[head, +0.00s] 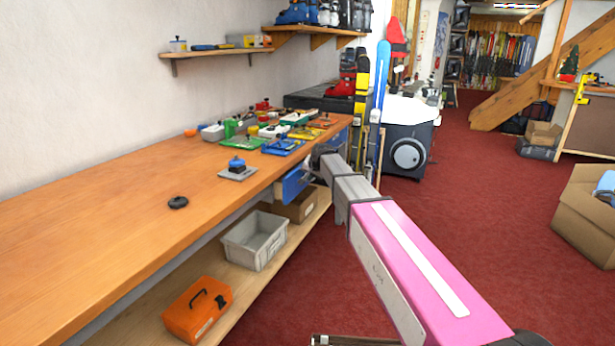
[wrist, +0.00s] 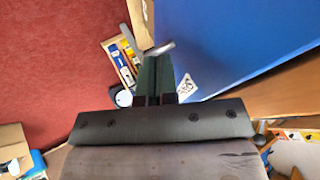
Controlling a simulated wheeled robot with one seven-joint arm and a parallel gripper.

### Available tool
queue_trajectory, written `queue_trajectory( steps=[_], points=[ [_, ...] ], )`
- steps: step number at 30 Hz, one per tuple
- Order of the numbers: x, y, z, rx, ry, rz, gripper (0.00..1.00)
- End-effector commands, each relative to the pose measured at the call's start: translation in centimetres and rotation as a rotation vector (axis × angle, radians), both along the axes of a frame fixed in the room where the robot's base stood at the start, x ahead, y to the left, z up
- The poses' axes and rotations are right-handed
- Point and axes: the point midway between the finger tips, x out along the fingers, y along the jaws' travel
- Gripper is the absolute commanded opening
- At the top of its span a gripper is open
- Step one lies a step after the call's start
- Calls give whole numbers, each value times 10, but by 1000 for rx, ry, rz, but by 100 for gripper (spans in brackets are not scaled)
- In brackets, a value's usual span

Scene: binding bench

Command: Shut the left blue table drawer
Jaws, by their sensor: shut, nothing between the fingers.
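The blue drawer (head: 292,186) is under the front edge of the workbench in the head view. It appears to stand out from the bench, but how far is hard to tell. In the wrist view a broad blue face (wrist: 240,45) fills the upper right, with a white label on it. My gripper (wrist: 157,58) is shut and empty; its dark fingers point along the left edge of this face, close to a silvery bar, likely a handle (wrist: 158,48). Contact cannot be told. In the head view my arm hides the fingers and part of the drawer.
The wooden bench (head: 110,220) carries several tools and bindings at its far end. A grey bin (head: 255,240) and orange case (head: 197,310) sit on the lower shelf. Skis (head: 360,90) and a grey machine (head: 408,150) stand beyond.

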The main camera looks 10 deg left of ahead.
Motion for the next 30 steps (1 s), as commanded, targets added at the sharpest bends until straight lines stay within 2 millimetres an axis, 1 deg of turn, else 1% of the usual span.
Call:
queue_trajectory(
  steps=[1, 3, 6, 12, 16, 20, 23, 25, 28, 30],
  points=[
    [-6, -8, 0, 0, 1, -1, 0],
    [-11, -19, 0, 0, 0, -2, 0],
    [-23, -25, 19, 1, -1, -1, 0],
    [-43, -37, 51, 1, -2, 0, 0],
    [-52, -43, 66, 1, -1, 0, 0],
    [-57, -46, 76, 1, 0, 0, 0],
    [-60, -48, 77, 10, 6, -4, 0],
    [-63, -48, 72, 41, 27, -17, 0],
    [-72, -46, 58, 138, 90, -58, 0],
    [-80, -44, 44, 239, 158, -101, 0]
  ],
)
